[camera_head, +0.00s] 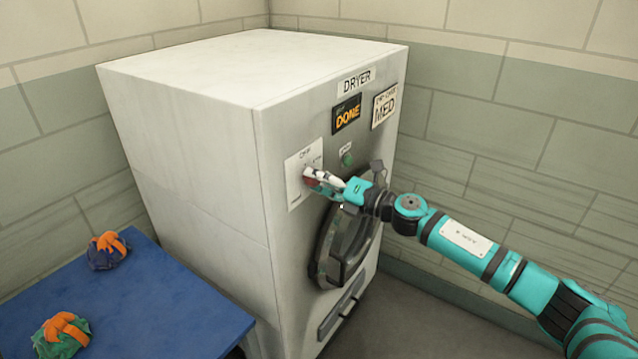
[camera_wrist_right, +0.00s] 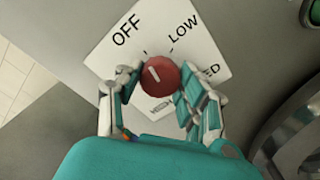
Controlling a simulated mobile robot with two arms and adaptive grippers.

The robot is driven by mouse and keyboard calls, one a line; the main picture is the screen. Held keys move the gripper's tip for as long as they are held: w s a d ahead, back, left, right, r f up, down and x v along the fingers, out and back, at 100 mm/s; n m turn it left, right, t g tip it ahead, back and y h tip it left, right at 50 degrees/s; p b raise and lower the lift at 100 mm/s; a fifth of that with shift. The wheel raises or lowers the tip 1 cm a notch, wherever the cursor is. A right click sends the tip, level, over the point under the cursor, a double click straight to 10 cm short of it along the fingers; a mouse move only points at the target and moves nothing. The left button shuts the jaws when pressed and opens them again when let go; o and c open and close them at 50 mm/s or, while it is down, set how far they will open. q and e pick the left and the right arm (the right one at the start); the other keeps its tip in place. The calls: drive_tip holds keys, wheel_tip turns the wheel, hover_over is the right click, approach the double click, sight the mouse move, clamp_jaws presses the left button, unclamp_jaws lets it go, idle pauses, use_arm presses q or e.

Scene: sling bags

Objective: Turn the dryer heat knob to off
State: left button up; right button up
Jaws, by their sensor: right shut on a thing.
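The dryer (camera_head: 195,90) is a tall white machine against the wall, with a round door (camera_head: 345,245) at its front. Its red heat knob (camera_wrist_right: 160,75) sits on a white label plate (camera_wrist_right: 130,45) that reads OFF, LOW, a partly covered word ending in ED, and a partly hidden word below. The white pointer mark on the knob slants to the upper left, near the OFF side. My right gripper (camera_wrist_right: 155,90) is shut on the knob, one finger on each side. In the head view, my right gripper (camera_head: 322,181) covers most of the knob. My left gripper is not in view.
A green button (camera_head: 347,158) sits right of the knob. Signs reading DONE (camera_head: 347,114) and MED (camera_head: 385,107) are above. A blue table (camera_head: 150,300) at lower left holds a blue-and-orange bundle (camera_head: 108,251) and a green-and-orange bundle (camera_head: 62,335).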

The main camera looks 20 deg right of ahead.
drive_tip(key=shift+f+n+b, duration=0.15)
drive_tip(key=shift+n+b, duration=0.15)
drive_tip(key=shift+n, duration=0.8)
drive_tip(key=o, duration=1.1)
drive_tip(key=shift+o, duration=0.2)
drive_tip(key=v, duration=1.2)
